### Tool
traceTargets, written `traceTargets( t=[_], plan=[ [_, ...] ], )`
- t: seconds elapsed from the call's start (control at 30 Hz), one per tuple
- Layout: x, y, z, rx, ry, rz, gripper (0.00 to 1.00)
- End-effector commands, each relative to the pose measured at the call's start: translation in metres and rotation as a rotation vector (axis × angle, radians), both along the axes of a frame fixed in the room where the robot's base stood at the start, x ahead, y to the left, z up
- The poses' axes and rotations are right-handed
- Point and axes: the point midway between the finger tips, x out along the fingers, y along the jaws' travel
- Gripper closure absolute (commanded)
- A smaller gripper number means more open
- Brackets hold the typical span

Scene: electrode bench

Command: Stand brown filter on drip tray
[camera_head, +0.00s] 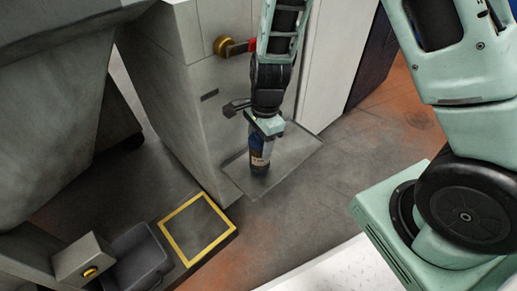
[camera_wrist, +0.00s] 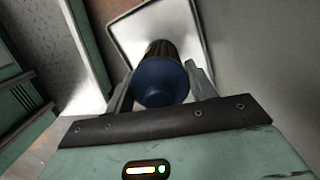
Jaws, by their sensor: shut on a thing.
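My gripper (camera_head: 264,128) is shut on the brown filter (camera_head: 259,157), a dark upright cylinder with a blue upper part and a brownish band. In the wrist view the blue round top of the filter (camera_wrist: 160,84) sits between the two fingers of my gripper (camera_wrist: 163,82), with brown showing beyond it. The drip tray (camera_head: 298,147) is a flat grey plate with a thin rim at the foot of the grey cabinet. The filter is over the tray, towards its left part; I cannot tell whether its base touches.
A yellow-outlined square (camera_head: 166,228) lies at front left, beside a grey bin (camera_head: 140,262) and a yellow-button box (camera_head: 82,262). Floor right of the tray is clear.

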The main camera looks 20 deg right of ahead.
Motion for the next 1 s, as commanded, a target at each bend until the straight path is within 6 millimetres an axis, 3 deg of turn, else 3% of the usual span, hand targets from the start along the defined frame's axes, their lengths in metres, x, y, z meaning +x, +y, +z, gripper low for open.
traceTargets(
  t=[0.03,0.07,0.47,0.5,0.57,0.87,1.0],
  plan=[
    [0.000,0.000,-0.016,0.000,-0.001,-0.001,0.81],
    [0.002,0.001,-0.018,0.001,-0.003,0.001,0.81],
    [0.004,0.001,-0.018,0.000,-0.001,0.000,0.81],
    [0.004,0.001,-0.019,0.000,-0.001,0.000,0.42],
    [0.004,0.001,-0.018,0.000,-0.001,0.001,0.25],
    [0.004,0.001,-0.017,0.000,-0.001,0.001,0.23],
    [0.004,0.000,-0.005,0.000,-0.003,0.001,0.23]
  ],
)
